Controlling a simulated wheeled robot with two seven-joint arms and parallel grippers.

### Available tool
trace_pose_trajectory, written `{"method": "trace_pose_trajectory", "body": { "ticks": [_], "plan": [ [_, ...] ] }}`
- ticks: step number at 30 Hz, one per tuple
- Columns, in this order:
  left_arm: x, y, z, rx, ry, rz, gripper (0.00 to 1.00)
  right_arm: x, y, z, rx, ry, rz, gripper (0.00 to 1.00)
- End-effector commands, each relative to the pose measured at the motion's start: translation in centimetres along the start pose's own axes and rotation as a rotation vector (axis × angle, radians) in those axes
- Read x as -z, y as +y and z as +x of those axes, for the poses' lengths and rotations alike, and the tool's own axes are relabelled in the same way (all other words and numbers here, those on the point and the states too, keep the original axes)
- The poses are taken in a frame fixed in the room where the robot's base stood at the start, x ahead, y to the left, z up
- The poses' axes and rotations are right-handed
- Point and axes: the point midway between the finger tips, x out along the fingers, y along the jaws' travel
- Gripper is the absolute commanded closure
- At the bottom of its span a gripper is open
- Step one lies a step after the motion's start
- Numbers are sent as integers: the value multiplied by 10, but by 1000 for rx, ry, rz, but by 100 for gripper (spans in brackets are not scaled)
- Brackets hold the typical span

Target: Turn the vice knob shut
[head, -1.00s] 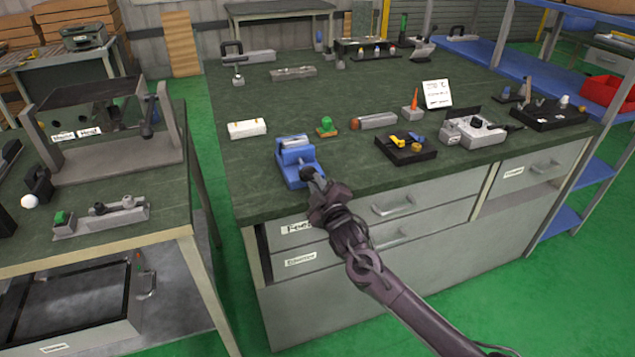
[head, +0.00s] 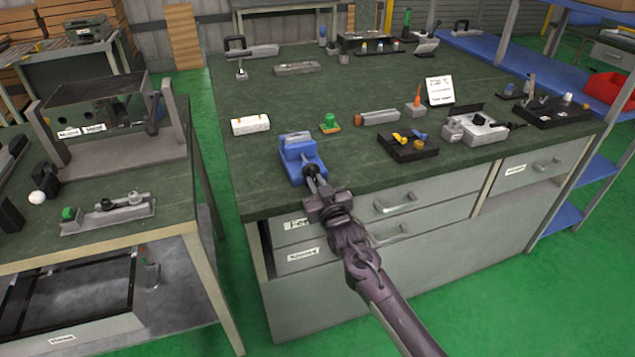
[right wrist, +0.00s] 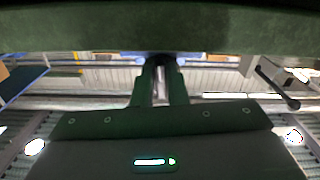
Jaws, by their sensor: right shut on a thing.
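The blue vice (head: 301,157) stands at the front left edge of the green-topped workbench (head: 350,92). My right gripper (head: 316,184) reaches up to the vice's near side, where the knob sits. It is shut on the knob, which the fingers mostly hide in the head view. In the right wrist view the fingers (right wrist: 160,82) point away from the camera and close together at a dark spot under the green bench edge (right wrist: 160,30). The gap between the vice's jaws is too small to judge. My left gripper is not in view.
Drawer handles (head: 396,203) stick out below the bench edge. Another bench (head: 100,190) stands at the left.

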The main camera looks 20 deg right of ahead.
Motion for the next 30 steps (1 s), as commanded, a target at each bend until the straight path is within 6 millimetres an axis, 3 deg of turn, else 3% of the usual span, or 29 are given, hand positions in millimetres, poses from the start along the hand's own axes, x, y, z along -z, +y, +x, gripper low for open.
{"method": "trace_pose_trajectory", "body": {
  "ticks": [9,23,24,28,30],
  "plan": [
    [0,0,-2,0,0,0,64,-2,-2,0,1,-3,97,100],
    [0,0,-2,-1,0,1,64,-2,-2,0,1,-3,108,100],
    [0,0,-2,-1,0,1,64,-2,-2,0,1,-3,108,85],
    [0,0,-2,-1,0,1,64,-1,-2,0,1,-2,107,68],
    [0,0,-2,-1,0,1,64,-1,-2,0,1,-2,107,65]
  ]
}}
